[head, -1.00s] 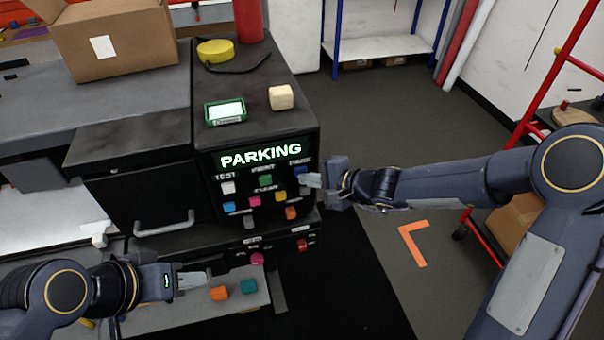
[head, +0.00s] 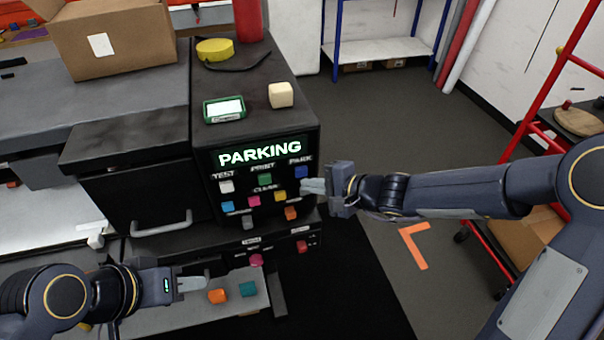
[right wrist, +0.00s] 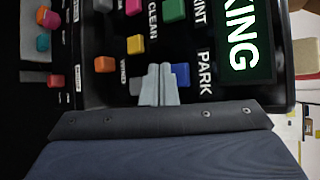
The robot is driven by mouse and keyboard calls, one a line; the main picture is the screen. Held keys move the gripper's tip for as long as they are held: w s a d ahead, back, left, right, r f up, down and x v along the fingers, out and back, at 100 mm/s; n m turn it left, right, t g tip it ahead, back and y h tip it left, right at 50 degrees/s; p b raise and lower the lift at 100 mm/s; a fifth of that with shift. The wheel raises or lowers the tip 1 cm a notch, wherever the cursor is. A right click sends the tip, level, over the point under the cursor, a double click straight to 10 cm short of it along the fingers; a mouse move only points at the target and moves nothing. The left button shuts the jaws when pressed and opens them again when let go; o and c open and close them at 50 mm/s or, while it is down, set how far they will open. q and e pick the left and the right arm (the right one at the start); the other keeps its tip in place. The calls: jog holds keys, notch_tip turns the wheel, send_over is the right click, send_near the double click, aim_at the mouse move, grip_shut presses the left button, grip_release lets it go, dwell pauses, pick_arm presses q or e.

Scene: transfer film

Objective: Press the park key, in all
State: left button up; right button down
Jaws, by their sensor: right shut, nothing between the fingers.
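The park key is a blue button (head: 302,172) under the label PARK on the black machine's front panel. It also shows in the right wrist view (right wrist: 181,75), just right of my fingertips. The display (head: 260,151) above the keys reads PARKING in lit letters. My right gripper (head: 313,186) is shut and empty, its tips a little below and right of the blue key in the head view. I cannot tell any contact from here. My left gripper (head: 192,284) is low at the left, near the lower ledge; its finger gap is not clear.
Other keys sit close by: green (head: 265,179), yellow (head: 280,196), orange (head: 291,213) and several more. An orange block (head: 217,296) and a teal block (head: 247,289) lie on the lower ledge. A red rack stands at the right. The floor between is clear.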

jog(key=s+b, duration=0.1)
jog(key=s, duration=0.1)
jog(key=s+d+b, duration=0.1)
jog(key=s, duration=0.1)
jog(key=shift+s+d, duration=0.15)
jog(key=shift+s, duration=0.05)
dwell(0.6)
jog(key=s+d+r+n, duration=0.6)
jog(key=s, duration=0.3)
jog(key=s+d+f+n+h, duration=0.1)
jog(key=s+d+f+h, duration=0.1)
jog(key=s+d, duration=0.4)
jog(key=s+d+f+n+g+h, duration=0.1)
jog(key=s+d+f+h, duration=0.1)
jog(key=s+d+h, duration=0.3)
jog(key=shift+s+d, duration=1)
jog(key=shift+s, duration=0.1)
